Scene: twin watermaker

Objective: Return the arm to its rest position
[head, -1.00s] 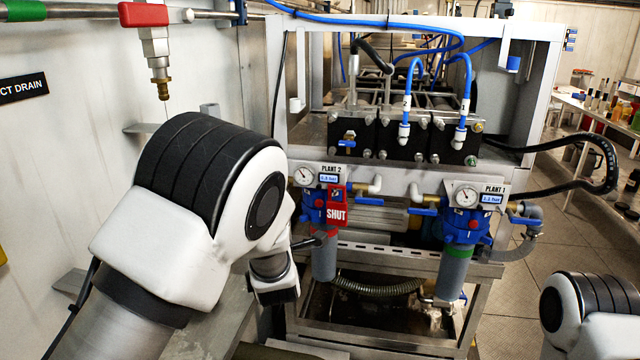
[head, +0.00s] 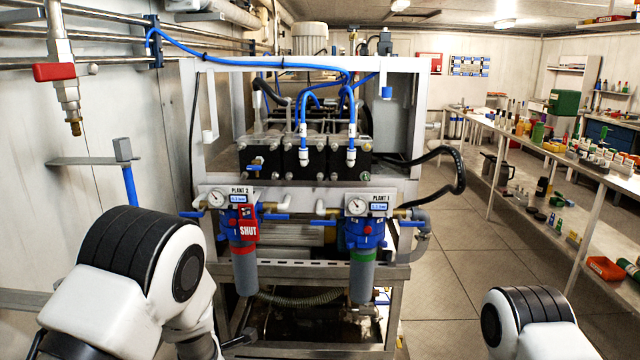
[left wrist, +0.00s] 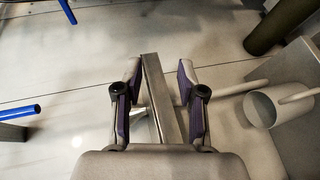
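My left arm (head: 145,275) is bent at the lower left of the head view, in front of the wall and left of the watermaker frame. Its gripper is mostly cut off or hidden there. In the left wrist view my left gripper (left wrist: 158,80) has its two fingers spread apart with nothing held between them. A grey metal bar (left wrist: 160,95) shows behind the gap; I cannot tell its distance. My right arm (head: 528,322) shows only as a joint at the bottom right of the head view; its gripper is out of view.
The watermaker frame (head: 225,68) stands ahead, with a red SHUT tag (head: 248,228) on the Plant 2 filter. A red-handled valve (head: 62,72) hangs at the left wall. A grey cup-like object (left wrist: 262,108) is right of the left gripper. Tiled floor (head: 455,270) is open at right.

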